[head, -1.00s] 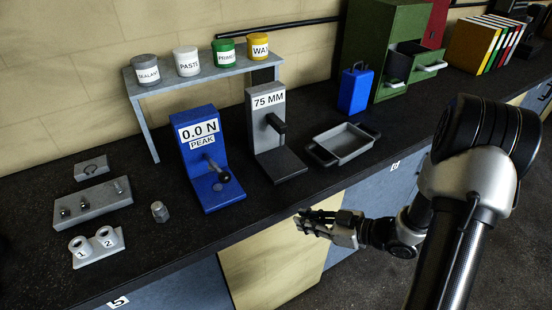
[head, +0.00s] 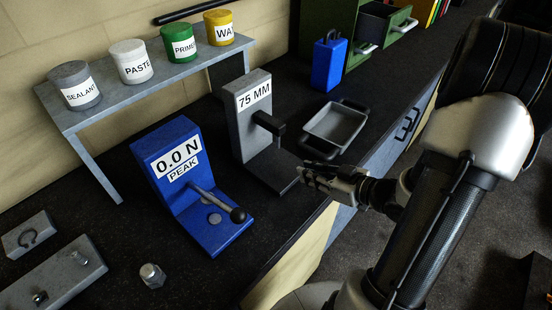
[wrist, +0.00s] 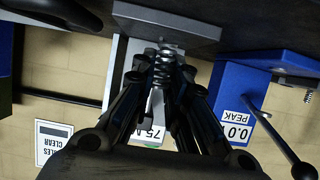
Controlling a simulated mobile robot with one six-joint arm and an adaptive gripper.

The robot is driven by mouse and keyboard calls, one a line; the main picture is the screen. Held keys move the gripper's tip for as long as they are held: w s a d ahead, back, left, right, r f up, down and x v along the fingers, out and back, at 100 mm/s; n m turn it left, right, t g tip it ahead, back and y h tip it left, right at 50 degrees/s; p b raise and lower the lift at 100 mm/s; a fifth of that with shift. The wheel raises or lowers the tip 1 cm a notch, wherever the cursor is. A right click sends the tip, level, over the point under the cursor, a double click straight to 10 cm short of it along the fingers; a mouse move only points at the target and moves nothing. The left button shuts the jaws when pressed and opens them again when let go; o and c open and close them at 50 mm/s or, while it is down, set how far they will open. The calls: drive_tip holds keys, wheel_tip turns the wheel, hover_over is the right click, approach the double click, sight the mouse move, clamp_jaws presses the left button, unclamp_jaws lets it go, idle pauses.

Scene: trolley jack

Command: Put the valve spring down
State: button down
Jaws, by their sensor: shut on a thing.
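My gripper (head: 312,178) is at the bench's front edge, beside the base of the grey 75 MM stand (head: 250,125). In the wrist view my gripper (wrist: 162,55) is shut on the valve spring (wrist: 163,70), a small dark metal coil between the fingertips. The spring is hard to make out in the head view. In the wrist view, which is upside down, the stand's base (wrist: 165,22) lies just beyond the fingertips. I cannot tell whether the spring touches it.
The blue PEAK tester (head: 180,170) with its ball-ended lever stands left of the grey stand. A grey tray (head: 335,127) and a blue case (head: 329,62) are behind to the right. A shelf (head: 150,88) holds labelled tins. A hex-topped plug (head: 152,275) stands at front left.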

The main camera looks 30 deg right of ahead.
drive_tip(key=w+a, duration=0.1)
drive_tip(key=w, duration=0.3)
drive_tip(key=w+a+b, duration=0.1)
drive_tip(key=w, duration=0.2)
drive_tip(key=shift+a, duration=0.3)
drive_tip(key=w, duration=0.1)
drive_tip(key=w+a, duration=0.1)
drive_tip(key=w+b, duration=0.1)
drive_tip(key=shift+w+a, duration=0.25)
drive_tip(key=shift+w, duration=0.1)
drive_tip(key=shift+w+f+b, duration=0.15)
drive_tip(key=shift+f+b, duration=0.3)
drive_tip(key=shift+f, duration=0.2)
drive_tip(key=shift+d+f, duration=0.1)
drive_tip(key=shift+f, duration=0.1)
drive_tip(key=c, duration=1.6)
unclamp_jaws()
